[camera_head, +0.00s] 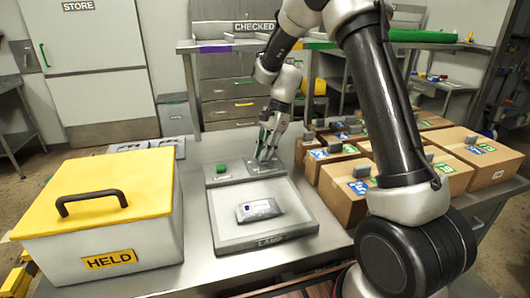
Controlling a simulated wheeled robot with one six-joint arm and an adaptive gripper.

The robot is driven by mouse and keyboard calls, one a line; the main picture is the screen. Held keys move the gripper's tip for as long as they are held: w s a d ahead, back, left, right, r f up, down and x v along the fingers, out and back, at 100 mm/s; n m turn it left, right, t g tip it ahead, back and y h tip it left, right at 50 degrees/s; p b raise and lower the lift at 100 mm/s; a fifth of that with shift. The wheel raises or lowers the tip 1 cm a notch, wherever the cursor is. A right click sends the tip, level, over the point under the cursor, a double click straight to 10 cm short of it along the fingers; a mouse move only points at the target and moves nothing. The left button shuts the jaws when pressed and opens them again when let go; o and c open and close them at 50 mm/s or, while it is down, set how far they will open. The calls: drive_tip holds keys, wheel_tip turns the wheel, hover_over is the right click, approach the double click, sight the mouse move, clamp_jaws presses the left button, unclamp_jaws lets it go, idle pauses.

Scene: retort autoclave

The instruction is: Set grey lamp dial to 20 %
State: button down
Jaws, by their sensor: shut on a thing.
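The lamp unit (222,232) is a flat grey panel on the steel table, with "LAMP" lettering on its front edge. A raised control strip (240,171) runs along its back, with a green knob or button (222,168) at the left. My gripper (265,157) points down at the right part of this strip. Its fingers are shut on the grey dial, which they mostly hide. The dial's setting and any scale marks cannot be read from here. A grey pouch (258,209) with a small label lies on the lamp panel.
A white box with a yellow lid (110,181), marked HELD, stands at the left. Several cardboard boxes (342,190) with grey blocks on top stand at the right, close to my arm. A shelf marked CHECKED (254,27) is behind. Bare table shows around the lamp unit.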

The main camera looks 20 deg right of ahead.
drive_tip(key=shift+s+a+f+n+g+h, duration=0.15)
drive_tip(key=shift+n+g, duration=0.1)
drive_tip(key=shift+n, duration=0.4)
drive_tip(key=shift+w+d+n+g+h, duration=0.1)
drive_tip(key=shift+n+g, duration=0.1)
drive_tip(key=shift+n, duration=0.5)
drive_tip(key=shift+s+a+f+n+g+h, duration=0.15)
drive_tip(key=shift+n+g, duration=0.1)
drive_tip(key=shift+n, duration=0.4)
drive_tip(key=shift+d, duration=0.1)
drive_tip(key=c, duration=1.5)
unclamp_jaws()
drive_tip(key=shift+w, duration=0.1)
drive_tip(key=shift+r, duration=0.1)
drive_tip(key=shift+w, duration=0.1)
